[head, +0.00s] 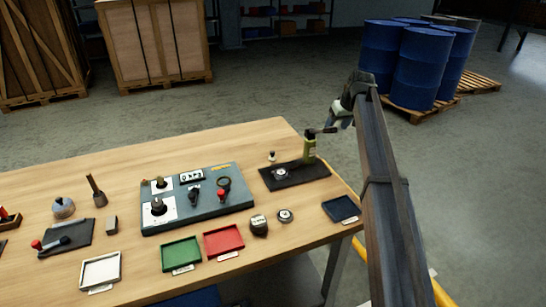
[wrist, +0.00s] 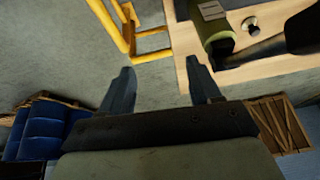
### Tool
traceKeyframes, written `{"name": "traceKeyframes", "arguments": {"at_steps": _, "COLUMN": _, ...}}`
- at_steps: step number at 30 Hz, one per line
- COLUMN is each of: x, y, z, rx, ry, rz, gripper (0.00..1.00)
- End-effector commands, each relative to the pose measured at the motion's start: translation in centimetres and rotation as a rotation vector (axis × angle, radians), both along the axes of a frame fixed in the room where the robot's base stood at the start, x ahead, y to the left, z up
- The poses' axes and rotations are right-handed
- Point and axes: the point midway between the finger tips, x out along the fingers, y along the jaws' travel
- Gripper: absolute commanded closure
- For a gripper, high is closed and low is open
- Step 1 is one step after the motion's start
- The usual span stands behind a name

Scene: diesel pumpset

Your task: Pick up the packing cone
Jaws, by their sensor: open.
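My gripper (head: 338,118) is in the air beyond the table's far right corner. In the wrist view its two fingers (wrist: 161,82) are spread with nothing between them. I cannot tell for certain which object is the packing cone. A small pale piece with a dark top (head: 271,156) stands by the back edge of the black mat (head: 280,178). A dark tapered piece (head: 97,191) stands at the table's left. An olive-green canister with a dark lever (head: 309,148) stands at the mat's back right, close below my gripper; the canister (wrist: 212,22) is beyond the right finger in the wrist view.
A grey-blue panel with knobs (head: 180,222) lies mid-table. White (head: 119,270), green (head: 163,258), red (head: 207,246) and dark blue (head: 335,216) trays line the front. A yellow rail (head: 445,293) runs beside the table. Blue barrels (head: 420,82) stand behind on a pallet.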

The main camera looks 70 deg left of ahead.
Motion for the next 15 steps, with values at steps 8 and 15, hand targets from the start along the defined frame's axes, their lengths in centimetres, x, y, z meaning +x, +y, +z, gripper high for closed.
{"name": "traceKeyframes", "arguments": {"at_steps": 8, "x": -10.3, "y": 6.2, "z": 5.9, "rx": 0.039, "ry": -0.031, "rz": 0.154, "gripper": 0.37}}
{"name": "traceKeyframes", "arguments": {"at_steps": 15, "x": -17.6, "y": 6.9, "z": 0.9, "rx": -0.003, "ry": -0.04, "rz": 0.247, "gripper": 0.37}}
